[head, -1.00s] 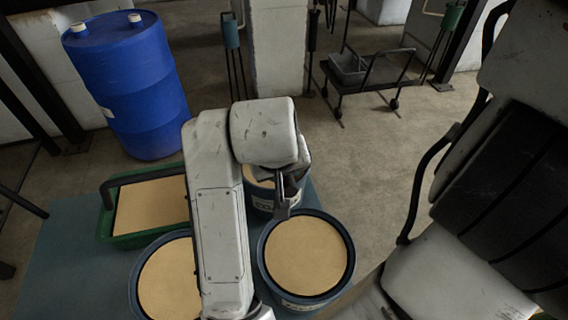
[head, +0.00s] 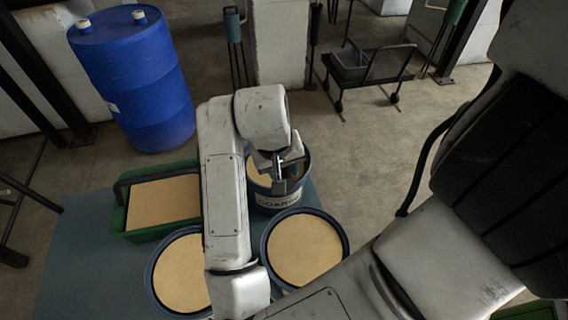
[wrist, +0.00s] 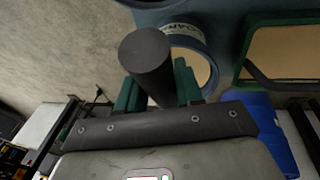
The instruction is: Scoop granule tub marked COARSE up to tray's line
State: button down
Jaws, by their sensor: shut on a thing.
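The tub marked COARSE (head: 277,203) stands at the back of the group, blue with pale granules inside. Its label also shows, upside down, in the wrist view (wrist: 183,29). My gripper (head: 284,161) is above this tub. In the wrist view, its green fingers (wrist: 157,90) are shut on a thick dark round handle, which I take as the scoop (wrist: 146,52). A grey part of it hangs over the tub's front rim in the head view; whether it touches granules is unclear. The green tray (head: 160,231) on the left holds a flat pale layer; no line is visible.
Two more blue tubs of pale granules stand in front, one left (head: 152,280) and one right (head: 346,242), on a blue-grey surface (head: 75,262). A blue drum (head: 140,85) stands behind the tray. A wheeled cart (head: 375,80) stands farther back. Concrete floor lies open right of the tubs.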

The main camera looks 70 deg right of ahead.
jog(key=shift+d+r+y+p, duration=0.15)
jog(key=shift+d+y+p, duration=0.2)
jog(key=shift+p, duration=0.45)
notch_tip(320, 180, down, 6)
jog(key=b, duration=0.5)
jog(key=shift+b, duration=0.3)
jog(key=shift+w+a, duration=0.1)
jog(key=shift+r, duration=0.1)
dwell(1.1)
